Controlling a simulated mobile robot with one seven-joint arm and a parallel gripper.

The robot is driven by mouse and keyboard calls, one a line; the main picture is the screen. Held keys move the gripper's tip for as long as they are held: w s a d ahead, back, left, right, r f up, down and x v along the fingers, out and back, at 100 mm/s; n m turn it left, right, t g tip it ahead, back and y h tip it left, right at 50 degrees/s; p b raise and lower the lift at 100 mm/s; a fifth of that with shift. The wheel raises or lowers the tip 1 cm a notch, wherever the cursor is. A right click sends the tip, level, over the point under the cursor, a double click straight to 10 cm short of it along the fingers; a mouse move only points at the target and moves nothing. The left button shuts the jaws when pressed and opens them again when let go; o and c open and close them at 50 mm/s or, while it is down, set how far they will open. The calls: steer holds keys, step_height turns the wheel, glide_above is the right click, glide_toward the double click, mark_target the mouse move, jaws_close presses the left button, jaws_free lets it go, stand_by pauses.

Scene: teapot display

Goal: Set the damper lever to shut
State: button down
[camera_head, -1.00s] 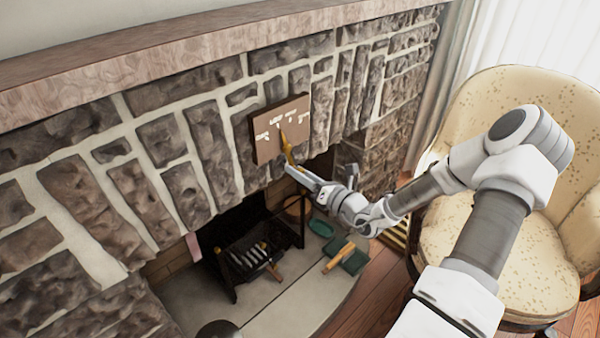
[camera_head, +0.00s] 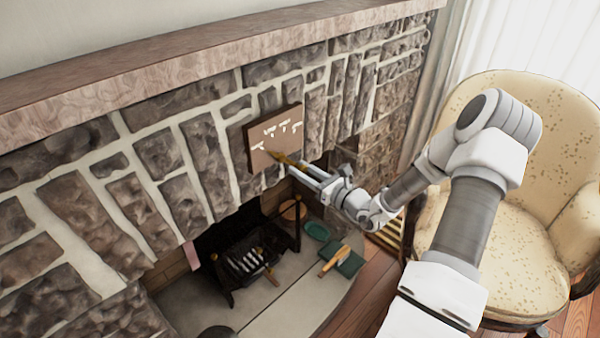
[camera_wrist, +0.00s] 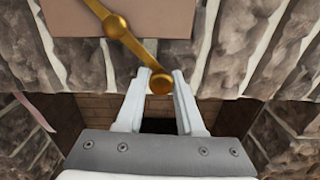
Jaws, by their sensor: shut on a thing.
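A brown plate (camera_head: 262,158) with white markings, too small to read, is fixed to the stone wall. The brass damper lever (camera_head: 284,158) runs across it, slanting down to the right. In the wrist view the lever (camera_wrist: 120,31) drops from upper left to a round knob at its end. My gripper (camera_head: 301,167) is at the plate's lower right edge. In the wrist view my gripper (camera_wrist: 160,80) has its fingertips on both sides of the knob, shut on it. The plate (camera_wrist: 170,14) fills the top of that view.
The fireplace opening below holds a black grate (camera_head: 240,262). A green dish (camera_head: 316,230) and a green box-like thing (camera_head: 345,260) lie on the hearth. A patterned armchair (camera_head: 545,130) stands right of my arm. The mantel (camera_head: 200,62) runs above.

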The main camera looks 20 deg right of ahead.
steer(key=shift+w+d+r+n, duration=0.2)
steer(key=shift+d+r+n, duration=0.05)
steer(key=shift+r+n, duration=0.2)
steer(key=c, duration=0.6)
jaws_free()
steer(key=shift+s+f, duration=0.1)
steer(key=shift+s, duration=0.25)
steer(key=p+v, duration=0.2)
steer(key=v, duration=1.5)
steer(key=shift+p, duration=0.4)
